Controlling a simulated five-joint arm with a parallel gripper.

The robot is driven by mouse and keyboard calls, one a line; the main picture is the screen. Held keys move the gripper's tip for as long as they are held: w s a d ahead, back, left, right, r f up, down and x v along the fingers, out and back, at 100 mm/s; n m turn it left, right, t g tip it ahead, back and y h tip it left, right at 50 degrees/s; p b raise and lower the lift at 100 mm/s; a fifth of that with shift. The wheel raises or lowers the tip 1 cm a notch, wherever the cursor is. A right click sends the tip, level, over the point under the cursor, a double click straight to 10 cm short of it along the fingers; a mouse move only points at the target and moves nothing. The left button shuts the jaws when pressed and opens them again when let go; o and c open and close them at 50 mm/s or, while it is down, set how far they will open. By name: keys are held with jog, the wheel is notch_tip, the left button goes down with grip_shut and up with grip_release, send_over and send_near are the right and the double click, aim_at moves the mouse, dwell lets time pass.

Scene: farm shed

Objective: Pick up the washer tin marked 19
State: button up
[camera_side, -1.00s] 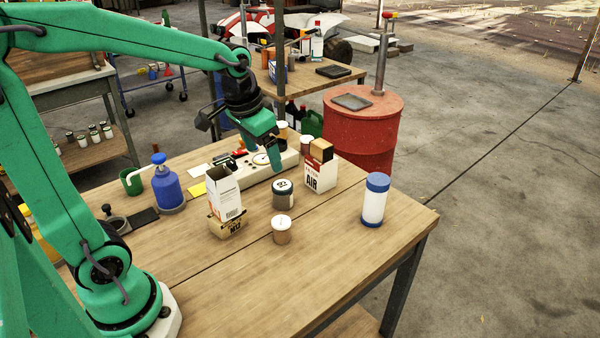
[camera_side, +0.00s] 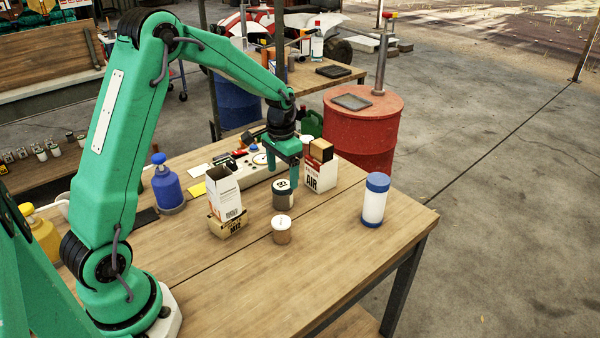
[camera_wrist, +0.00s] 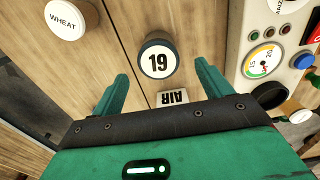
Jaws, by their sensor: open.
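The tin marked 19 (camera_side: 283,199) stands upright on the wooden table, dark with a pale band. In the wrist view its round white top (camera_wrist: 158,60) with a dark rim reads 19. My gripper (camera_side: 283,172) points down close over this tin; a finger overlaps the tin's top edge in the side view. In the wrist view my gripper (camera_wrist: 163,82) has its fingers wide apart with nothing held. The tin lies just beyond the fingertips, roughly centred between them. I cannot tell the exact height gap.
A white AIR box (camera_side: 320,175) stands close behind right; its label shows between the fingers in the wrist view (camera_wrist: 172,98). A tin marked WHEAT (camera_wrist: 72,18) is nearby. An open carton (camera_side: 225,195) stands left, a blue-lidded canister (camera_side: 375,203) right. A gauge panel (camera_wrist: 270,65) lies alongside.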

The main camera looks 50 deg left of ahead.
aim_at(283, 183)
jog(key=shift+a+f, duration=0.1)
jog(key=shift+f, duration=0.15)
jog(key=shift+f, duration=1.2)
jog(key=shift+f, duration=0.1)
jog(key=shift+f, duration=2.5)
jog(key=c, duration=1.1)
jog(key=shift+r, duration=0.1)
